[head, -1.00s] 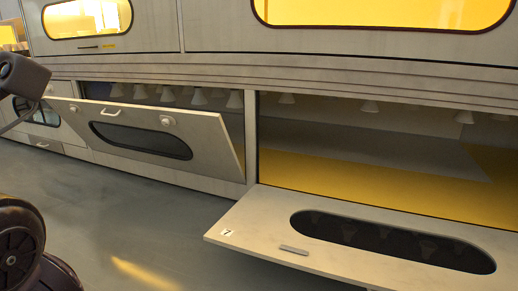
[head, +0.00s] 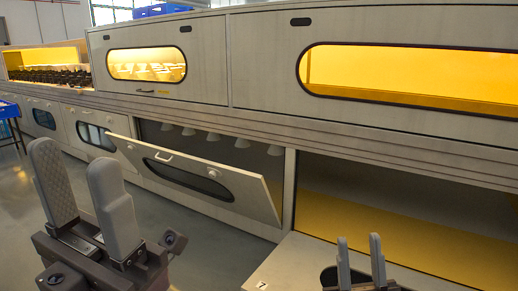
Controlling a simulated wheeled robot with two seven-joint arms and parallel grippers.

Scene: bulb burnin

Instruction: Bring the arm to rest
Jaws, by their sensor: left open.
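My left gripper (head: 76,163) stands in the lower left of the head view. Its two grey fingers point up and are apart, with nothing between them. My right gripper (head: 359,242) shows at the bottom edge, right of the middle. Its two fingers also point up with a gap between them and hold nothing visible. It appears in front of the lowered door (head: 274,262) of the right lower compartment. Most of both arms is out of view.
A long grey cabinet has yellow-lit upper windows (head: 410,77). A lower middle door (head: 262,197) hangs partly open, tilted outward. Dark items fill an open bay (head: 52,75) at the far left. A blue table (head: 9,109) stands at the left edge. Grey floor (head: 215,245) lies between.

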